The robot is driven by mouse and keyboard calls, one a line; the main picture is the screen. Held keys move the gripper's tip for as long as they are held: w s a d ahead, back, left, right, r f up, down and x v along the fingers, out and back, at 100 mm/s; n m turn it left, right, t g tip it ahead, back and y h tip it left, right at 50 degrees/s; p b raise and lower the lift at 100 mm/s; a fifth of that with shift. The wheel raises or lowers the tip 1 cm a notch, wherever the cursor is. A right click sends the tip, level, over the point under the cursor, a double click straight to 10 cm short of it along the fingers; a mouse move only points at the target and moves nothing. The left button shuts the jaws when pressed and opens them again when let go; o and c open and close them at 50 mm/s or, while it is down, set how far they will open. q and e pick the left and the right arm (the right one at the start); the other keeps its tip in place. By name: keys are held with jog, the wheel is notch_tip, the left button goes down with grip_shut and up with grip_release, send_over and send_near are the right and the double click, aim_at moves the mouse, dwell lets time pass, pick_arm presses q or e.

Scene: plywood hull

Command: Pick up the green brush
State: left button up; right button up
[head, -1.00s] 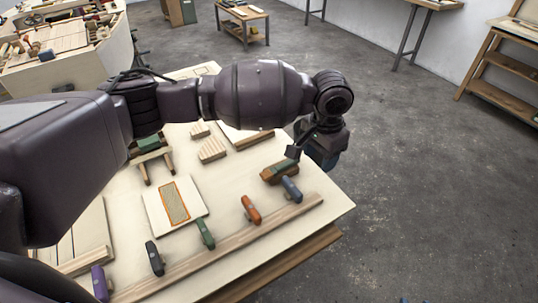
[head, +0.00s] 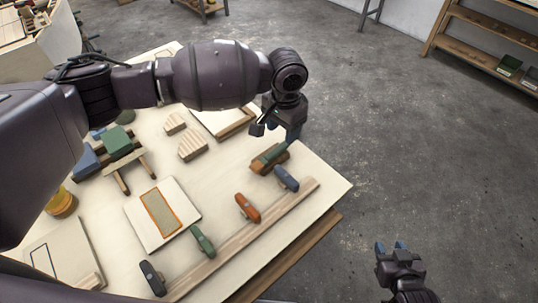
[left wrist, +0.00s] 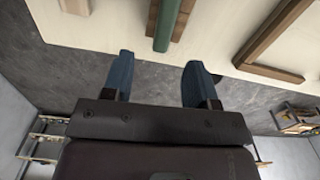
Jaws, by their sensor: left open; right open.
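The green brush (head: 266,158), a green handle along a brown body, lies on the pale worktop near its right edge. In the left wrist view the green brush (left wrist: 168,22) shows at the top, cut off by the frame, just beyond the fingertips. My left gripper (head: 276,131) is open, just above and beside the brush in the head view. In the left wrist view its blue fingers (left wrist: 158,65) are apart with nothing between them. My right gripper (head: 391,247) is open and empty, off the worktop over the floor at lower right.
A panel with an orange rectangle (head: 162,212), striped blocks (head: 192,146) and a wooden frame (head: 228,122) lie nearby. The floor at right is clear.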

aim_at(280, 147)
pick_arm(q)
jog(key=shift+w+a+f, duration=0.1)
jog(key=shift+a+f, duration=0.05)
jog(key=shift+f, duration=3.1)
grip_shut()
